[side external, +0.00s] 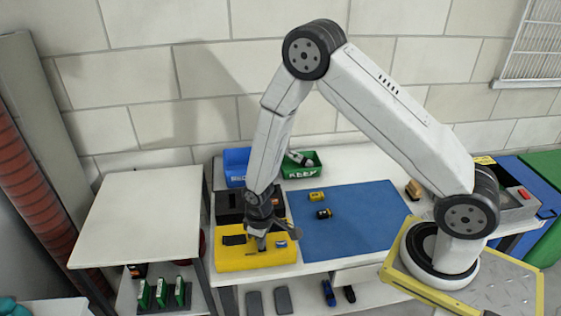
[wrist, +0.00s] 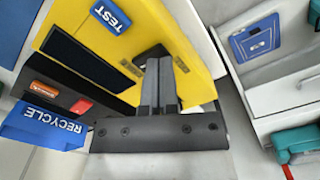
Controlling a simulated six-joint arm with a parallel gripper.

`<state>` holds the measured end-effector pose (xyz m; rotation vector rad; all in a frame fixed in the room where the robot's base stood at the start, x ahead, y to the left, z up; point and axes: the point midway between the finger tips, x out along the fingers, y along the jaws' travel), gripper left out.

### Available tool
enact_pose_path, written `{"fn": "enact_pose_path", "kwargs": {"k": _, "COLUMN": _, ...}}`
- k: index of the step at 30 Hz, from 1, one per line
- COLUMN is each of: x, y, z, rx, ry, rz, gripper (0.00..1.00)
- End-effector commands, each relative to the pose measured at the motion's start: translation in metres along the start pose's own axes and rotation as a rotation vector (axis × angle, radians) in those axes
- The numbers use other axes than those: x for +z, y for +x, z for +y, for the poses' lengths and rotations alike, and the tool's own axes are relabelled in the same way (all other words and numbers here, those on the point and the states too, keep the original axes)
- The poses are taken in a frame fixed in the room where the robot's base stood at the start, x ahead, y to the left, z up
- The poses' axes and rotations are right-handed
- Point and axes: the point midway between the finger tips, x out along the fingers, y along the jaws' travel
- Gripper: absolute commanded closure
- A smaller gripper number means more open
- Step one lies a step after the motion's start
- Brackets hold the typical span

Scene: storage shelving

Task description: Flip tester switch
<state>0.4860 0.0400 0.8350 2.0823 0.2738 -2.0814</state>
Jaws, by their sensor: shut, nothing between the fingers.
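The yellow tester (side external: 228,260) sits at the front left of the workbench. It also fills the upper middle of the wrist view (wrist: 178,28), with a blue TEST label (wrist: 110,17) and a long dark recess (wrist: 82,58). My gripper (side external: 262,246) points down at the tester, close over its top between the dark recess and the label. In the wrist view my gripper (wrist: 160,62) is shut, with its fingers together and nothing between them. The tips are at a dark spot on the yellow face. The switch cannot be made out; the fingers may hide it. Contact cannot be told.
A black box (wrist: 50,93) with orange and red parts stands beside the tester, then the blue RECYCLE bin (wrist: 40,126). A green KEEP bin (side external: 313,170) stands behind. Two small yellow-and-black items (side external: 316,197) lie on the blue mat (side external: 355,222), which is otherwise clear.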

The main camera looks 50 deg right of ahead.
Motion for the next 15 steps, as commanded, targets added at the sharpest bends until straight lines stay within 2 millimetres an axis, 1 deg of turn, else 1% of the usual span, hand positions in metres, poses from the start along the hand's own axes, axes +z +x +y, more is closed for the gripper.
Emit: {"fn": "enact_pose_path", "kwargs": {"k": 15, "x": 0.0001, "y": 0.0058, "z": 0.0, "rx": 0.0, "ry": 0.0, "rz": 0.0, "gripper": 1.0}}
